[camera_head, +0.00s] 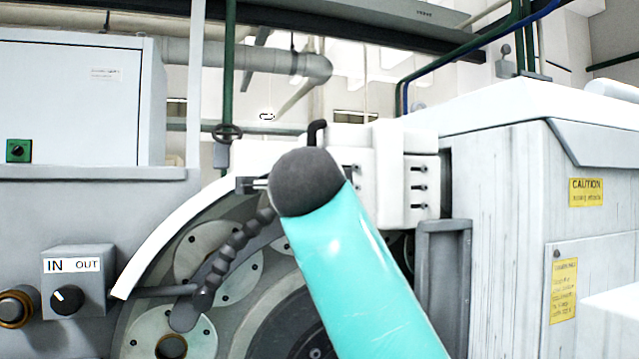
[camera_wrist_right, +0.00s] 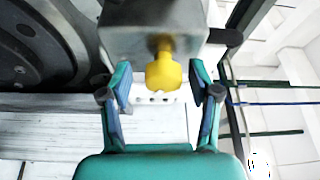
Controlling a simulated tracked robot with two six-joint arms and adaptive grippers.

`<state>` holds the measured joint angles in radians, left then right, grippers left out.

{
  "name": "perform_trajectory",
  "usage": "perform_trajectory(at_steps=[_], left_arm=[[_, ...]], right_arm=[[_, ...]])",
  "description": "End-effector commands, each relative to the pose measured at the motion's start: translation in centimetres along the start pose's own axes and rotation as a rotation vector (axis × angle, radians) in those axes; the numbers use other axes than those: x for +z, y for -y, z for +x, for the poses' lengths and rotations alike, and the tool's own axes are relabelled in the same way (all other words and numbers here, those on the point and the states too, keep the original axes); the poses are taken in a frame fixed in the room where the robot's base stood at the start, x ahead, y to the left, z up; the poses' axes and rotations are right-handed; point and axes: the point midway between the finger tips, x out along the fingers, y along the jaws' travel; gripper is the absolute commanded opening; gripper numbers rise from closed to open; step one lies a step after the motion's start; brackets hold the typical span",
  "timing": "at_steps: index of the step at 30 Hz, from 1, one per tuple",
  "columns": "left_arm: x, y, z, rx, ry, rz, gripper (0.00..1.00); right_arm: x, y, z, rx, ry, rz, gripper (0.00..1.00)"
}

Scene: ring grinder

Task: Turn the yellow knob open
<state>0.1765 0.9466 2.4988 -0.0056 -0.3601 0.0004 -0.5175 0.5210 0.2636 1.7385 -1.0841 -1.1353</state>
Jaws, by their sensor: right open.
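The yellow knob (camera_wrist_right: 163,72) shows in the right wrist view, sticking out from a grey box-shaped housing (camera_wrist_right: 150,28). My right gripper (camera_wrist_right: 160,90) is open, with one teal finger on each side of the knob. There is a visible gap between each finger and the knob in the picture; I cannot tell the depth between them. In the head view my teal arm rises from the bottom and blocks the middle, and the yellow knob does not show. My left gripper is not in view.
The ring grinder's round plate (camera_head: 215,255) has a white curved guard (camera_head: 185,220). A box marked IN and OUT with a black dial (camera_head: 67,299) is at the left. A large white cabinet (camera_head: 500,200) with yellow caution labels stands at the right.

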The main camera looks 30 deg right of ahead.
Motion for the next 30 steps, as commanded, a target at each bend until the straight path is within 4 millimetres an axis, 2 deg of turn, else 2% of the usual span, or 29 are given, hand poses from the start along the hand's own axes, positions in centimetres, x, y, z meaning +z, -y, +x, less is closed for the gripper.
perform_trajectory(at_steps=[11,20,22,30], left_arm=[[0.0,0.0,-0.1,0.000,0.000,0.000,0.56],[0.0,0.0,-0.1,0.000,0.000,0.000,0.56],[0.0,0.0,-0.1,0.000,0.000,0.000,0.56],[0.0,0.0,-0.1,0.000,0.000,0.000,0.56]], right_arm=[[0.0,0.2,-0.7,0.001,0.002,0.000,0.62],[0.0,0.2,-2.7,0.000,0.003,-0.001,0.62],[0.0,0.1,-3.4,-0.003,0.004,-0.001,0.62],[0.1,0.0,-8.6,-0.003,0.006,-0.001,0.62]])
